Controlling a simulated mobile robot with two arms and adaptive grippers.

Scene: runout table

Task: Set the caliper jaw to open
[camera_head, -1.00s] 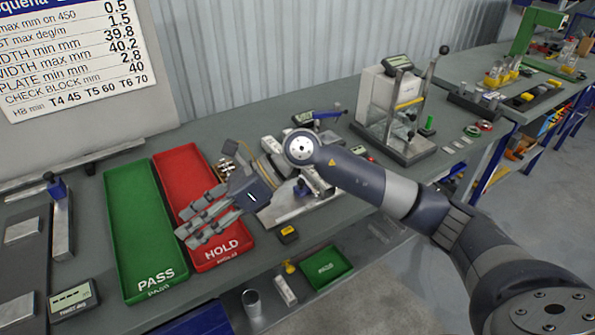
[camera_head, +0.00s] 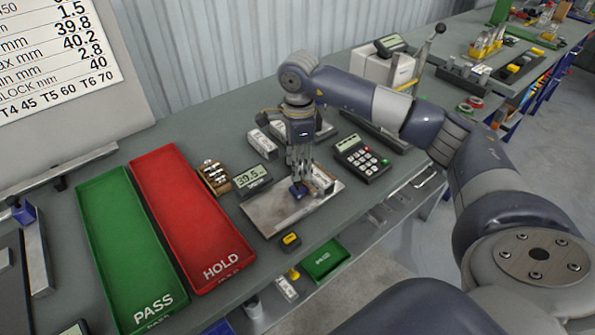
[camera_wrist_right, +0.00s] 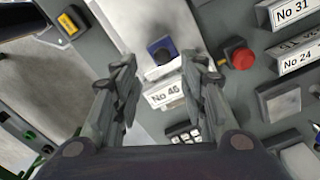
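The caliper appears to be the flat metal plate (camera_head: 268,211) with a small blue piece (camera_head: 298,190) on it, likely its jaw slide. A display reading about 39.5 (camera_head: 252,177) stands behind the plate. My right gripper (camera_head: 300,176) points down just above the blue piece. In the right wrist view the right gripper (camera_wrist_right: 159,62) has its fingers apart, with the blue piece (camera_wrist_right: 162,48) between and beyond the tips. A block labelled No 45 (camera_wrist_right: 165,95) lies close by. Contact cannot be told. My left gripper is out of view.
A green PASS tray (camera_head: 120,245) and a red HOLD tray (camera_head: 190,215) lie left of the plate. A keypad device (camera_head: 362,158) stands to the right. A red button (camera_wrist_right: 239,57) and labelled blocks (camera_wrist_right: 290,15) crowd the wrist view's right side.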

